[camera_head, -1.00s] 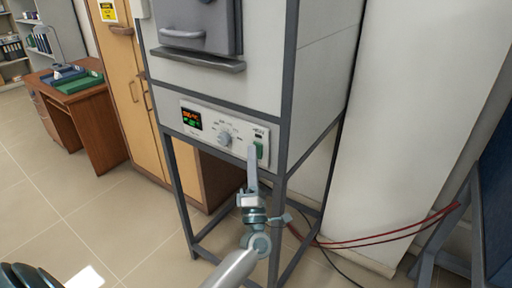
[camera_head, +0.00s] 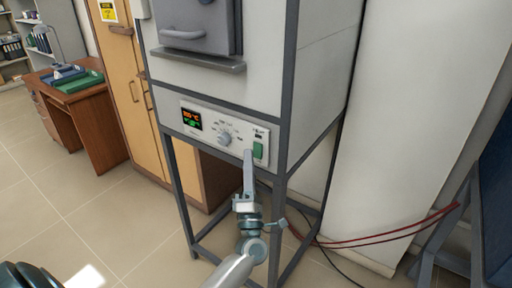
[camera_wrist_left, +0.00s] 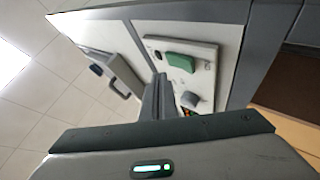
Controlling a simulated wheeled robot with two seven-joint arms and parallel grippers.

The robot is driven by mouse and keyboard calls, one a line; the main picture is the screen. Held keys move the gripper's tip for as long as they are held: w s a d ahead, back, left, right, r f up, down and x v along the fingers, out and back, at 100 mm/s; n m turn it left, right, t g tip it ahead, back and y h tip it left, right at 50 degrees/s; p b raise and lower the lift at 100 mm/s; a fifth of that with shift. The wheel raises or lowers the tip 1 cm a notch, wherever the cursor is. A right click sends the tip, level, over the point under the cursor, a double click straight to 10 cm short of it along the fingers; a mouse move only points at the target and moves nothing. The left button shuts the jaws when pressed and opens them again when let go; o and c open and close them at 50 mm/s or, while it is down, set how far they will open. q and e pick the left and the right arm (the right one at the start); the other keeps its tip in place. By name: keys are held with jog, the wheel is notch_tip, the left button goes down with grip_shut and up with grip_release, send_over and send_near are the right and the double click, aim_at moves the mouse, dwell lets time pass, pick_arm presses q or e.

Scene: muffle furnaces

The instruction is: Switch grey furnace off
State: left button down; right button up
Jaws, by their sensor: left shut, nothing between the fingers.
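The grey furnace (camera_head: 267,75) stands on a dark metal frame. Its control panel (camera_head: 203,137) carries a lit display (camera_head: 192,119), a round knob (camera_head: 225,139) and a green switch (camera_head: 258,150). My left gripper (camera_head: 248,153) is shut and empty, its fingertips in front of the panel between knob and switch. In the left wrist view the shut fingers (camera_wrist_left: 158,82) point at the panel, with the green switch (camera_wrist_left: 181,62) above and right of them and the knob (camera_wrist_left: 189,100) right of them. Whether the tips touch the panel cannot be told. My right gripper is not in view.
The furnace door handle (camera_head: 182,33) is above the panel. A wooden cabinet (camera_head: 130,85) and a desk (camera_head: 97,120) stand to the left. Red hoses (camera_head: 390,236) run along the right. The floor at the left is clear.

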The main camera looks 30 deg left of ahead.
pick_arm(q)
jog(key=shift+s+a+f, duration=0.1)
jog(key=shift+s+f, duration=0.05)
jog(key=shift+s, duration=1.05)
jog(key=shift+s+a+f, duration=0.1)
jog(key=shift+s, duration=1.05)
jog(key=d+f+m+g+h, duration=0.1)
jog(key=d+f+m+h, duration=0.4)
jog(key=f, duration=0.7)
jog(key=d+f+m+g+h, duration=0.1)
jog(key=f+m+h, duration=0.4)
jog(key=f, duration=0.6)
jog(key=d+f+m+g+h, duration=0.25)
jog(key=f+m, duration=0.45)
jog(key=f, duration=0.5)
jog(key=s+d+f+m+g+h, duration=0.2)
jog(key=s+f+m+g, duration=0.3)
jog(key=f, duration=0.9)
jog(key=s+d+f+m+g, duration=0.1)
jog(key=s+f+m+g, duration=0.25)
jog(key=s+f, duration=1.55)
jog(key=s+a+f+m+g, duration=0.1)
jog(key=s+f+m+g, duration=0.1)
jog(key=s, duration=1.1)
jog(key=s+f+m+g, duration=0.2)
jog(key=s+f+g, duration=0.3)
jog(key=s, duration=0.8)
jog(key=shift+a, duration=0.35)
